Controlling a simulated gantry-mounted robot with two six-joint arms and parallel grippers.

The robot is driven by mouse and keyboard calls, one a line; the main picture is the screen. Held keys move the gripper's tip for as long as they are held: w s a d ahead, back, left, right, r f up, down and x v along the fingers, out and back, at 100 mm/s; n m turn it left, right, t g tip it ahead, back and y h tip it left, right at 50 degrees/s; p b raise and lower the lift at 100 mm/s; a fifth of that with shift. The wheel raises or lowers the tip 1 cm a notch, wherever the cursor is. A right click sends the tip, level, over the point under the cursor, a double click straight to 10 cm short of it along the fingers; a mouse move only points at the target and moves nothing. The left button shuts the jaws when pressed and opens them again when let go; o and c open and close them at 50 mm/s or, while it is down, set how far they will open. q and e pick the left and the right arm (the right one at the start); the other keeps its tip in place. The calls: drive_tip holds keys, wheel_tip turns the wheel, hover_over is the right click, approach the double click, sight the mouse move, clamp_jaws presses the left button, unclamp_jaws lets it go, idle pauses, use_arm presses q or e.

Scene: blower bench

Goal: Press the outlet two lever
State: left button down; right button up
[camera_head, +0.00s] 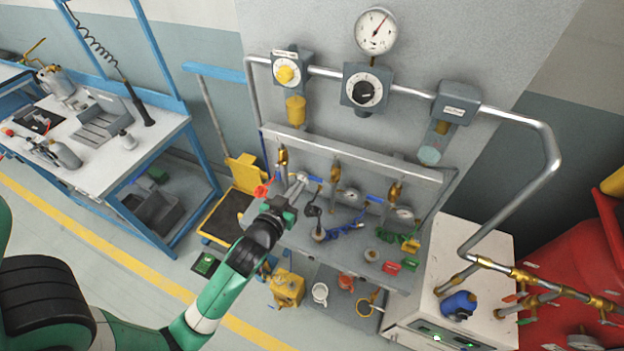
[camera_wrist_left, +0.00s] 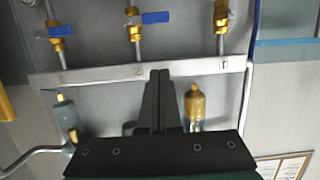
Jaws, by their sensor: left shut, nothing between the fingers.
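The outlet two lever is a blue handle (camera_head: 316,179) on the middle brass valve (camera_head: 335,172) of the bench's back rail. In the left wrist view, which is turned over, this blue lever (camera_wrist_left: 155,17) sticks out to the right of the middle valve (camera_wrist_left: 136,30), above the plate marked 2 (camera_wrist_left: 138,71). My left gripper (camera_head: 301,181) is shut and empty, just left of the lever in the head view. In the wrist view its fingertips (camera_wrist_left: 160,74) overlap the label strip beside the 2, apart from the lever in the picture. My right gripper is out of view.
The outlet three valve has a similar blue lever (camera_head: 374,199) to the right. A red part (camera_head: 262,190) lies left of my gripper. Gauges, hoses and coloured clips crowd the bench top. Regulators (camera_head: 362,88) and a pipe hang above. A yellow cart (camera_head: 245,172) stands left.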

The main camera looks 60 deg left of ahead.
use_arm(q)
drive_tip(key=b, duration=0.1)
hover_over(316, 179)
drive_tip(key=s, duration=0.2)
wheel_tip(316, 179, down, 3)
drive_tip(key=f, duration=0.1)
drive_tip(key=d+f+b, duration=0.1)
drive_tip(key=f, duration=0.1)
drive_tip(key=shift+f, duration=0.15)
drive_tip(key=shift+d, duration=0.1)
